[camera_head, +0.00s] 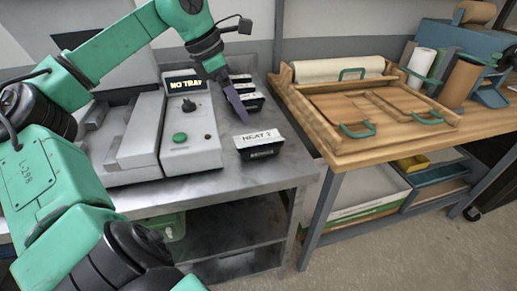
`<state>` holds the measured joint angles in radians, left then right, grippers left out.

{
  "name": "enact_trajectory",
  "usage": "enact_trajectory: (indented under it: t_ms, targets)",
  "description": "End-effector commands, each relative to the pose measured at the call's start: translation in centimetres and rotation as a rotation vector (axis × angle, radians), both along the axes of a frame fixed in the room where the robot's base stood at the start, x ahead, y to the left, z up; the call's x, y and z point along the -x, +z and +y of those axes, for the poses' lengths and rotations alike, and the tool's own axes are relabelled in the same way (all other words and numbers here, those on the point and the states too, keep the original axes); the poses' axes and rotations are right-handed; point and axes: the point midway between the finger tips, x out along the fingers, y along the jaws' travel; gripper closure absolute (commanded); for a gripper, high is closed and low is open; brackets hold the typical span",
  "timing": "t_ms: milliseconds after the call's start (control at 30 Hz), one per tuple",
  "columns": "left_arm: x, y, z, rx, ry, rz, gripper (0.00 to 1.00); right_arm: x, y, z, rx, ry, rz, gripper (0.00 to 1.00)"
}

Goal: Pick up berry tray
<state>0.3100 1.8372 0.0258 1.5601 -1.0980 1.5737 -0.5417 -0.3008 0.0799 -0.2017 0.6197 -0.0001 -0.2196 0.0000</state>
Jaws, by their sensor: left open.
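A small black tray with a white printed label (260,144) sits on the grey metal table near its front right corner. I cannot tell whether it holds berries. Behind it, several similar black trays with white labels (242,83) stand in a row, partly hidden by my left gripper. My left gripper (238,112) points down between that row and the front tray. It is open and appears empty; one dark finger shows clearly. I cannot tell whether it touches a tray. My right gripper is not in view.
A grey machine (192,145) with a "NO TRAY" display stands left of the trays. A wooden bench (395,150) on the right bears a wooden frame with green handles (357,129) and paper rolls (420,64). The grey table (215,188) has bare room in front.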

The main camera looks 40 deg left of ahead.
Motion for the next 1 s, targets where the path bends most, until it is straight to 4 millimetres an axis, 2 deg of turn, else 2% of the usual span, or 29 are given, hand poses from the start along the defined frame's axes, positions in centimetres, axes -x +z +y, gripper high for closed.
enact_trajectory:
  t_ms: [233, 600, 700, 1000]
  targets:
    - [-1.9, -5.5, -1.4, 0.004, -0.003, 0.005, 0.00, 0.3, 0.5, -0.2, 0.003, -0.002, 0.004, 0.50]
    - [-3.6, -10.5, -2.7, 0.002, -0.002, 0.009, 0.00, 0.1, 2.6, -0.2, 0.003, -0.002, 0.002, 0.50]
    - [-4.1, -11.9, -2.9, 0.000, 0.001, 0.007, 0.00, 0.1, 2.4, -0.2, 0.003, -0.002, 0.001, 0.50]
    - [-4.5, -12.6, -3.1, 0.002, 0.000, 0.000, 0.00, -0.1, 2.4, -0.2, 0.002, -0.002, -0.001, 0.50]
